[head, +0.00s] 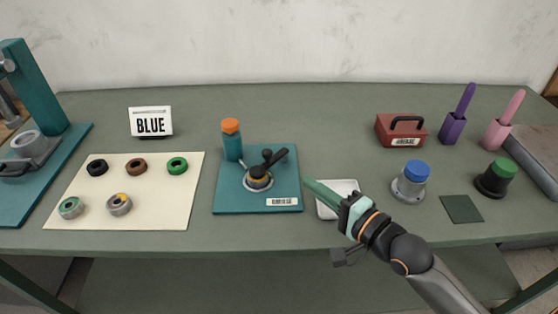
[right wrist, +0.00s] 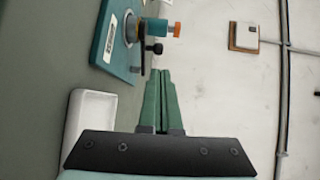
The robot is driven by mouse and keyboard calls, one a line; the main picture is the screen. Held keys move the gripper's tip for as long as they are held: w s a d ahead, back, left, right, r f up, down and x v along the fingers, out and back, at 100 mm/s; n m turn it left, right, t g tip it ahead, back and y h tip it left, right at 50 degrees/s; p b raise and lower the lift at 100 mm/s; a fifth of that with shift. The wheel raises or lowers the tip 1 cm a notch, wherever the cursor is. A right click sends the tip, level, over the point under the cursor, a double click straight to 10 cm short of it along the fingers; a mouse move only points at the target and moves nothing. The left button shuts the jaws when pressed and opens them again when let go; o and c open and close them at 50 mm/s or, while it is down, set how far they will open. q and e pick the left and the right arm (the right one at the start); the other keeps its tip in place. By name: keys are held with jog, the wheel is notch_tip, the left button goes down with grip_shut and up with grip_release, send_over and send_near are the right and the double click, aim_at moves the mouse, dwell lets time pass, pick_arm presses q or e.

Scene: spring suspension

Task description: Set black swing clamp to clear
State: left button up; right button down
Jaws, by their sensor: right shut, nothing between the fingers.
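The black swing clamp (head: 274,159) stands on a teal base plate (head: 230,200) near the middle of the table. Its black arm points up and to the right, beside a dark round part with an orange-yellow band (head: 258,177). In the right wrist view the plate (right wrist: 103,55) is at upper left, with a black knob (right wrist: 154,48) beyond the fingertips. My right gripper (head: 308,183) is shut and empty, its green fingers just right of the plate and apart from the clamp. It also shows in the right wrist view (right wrist: 160,74). My left gripper is not in view.
A teal bottle with an orange cap (head: 231,140) stands at the plate's back left corner. A white tray (head: 327,211) lies under my right fingers. A cream mat (head: 140,220) with several rings is at left. A red toolbox (head: 389,131) and blue-topped stand (head: 411,188) are at right.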

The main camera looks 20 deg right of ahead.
aim_at(270, 155)
jog(key=x, duration=1.1)
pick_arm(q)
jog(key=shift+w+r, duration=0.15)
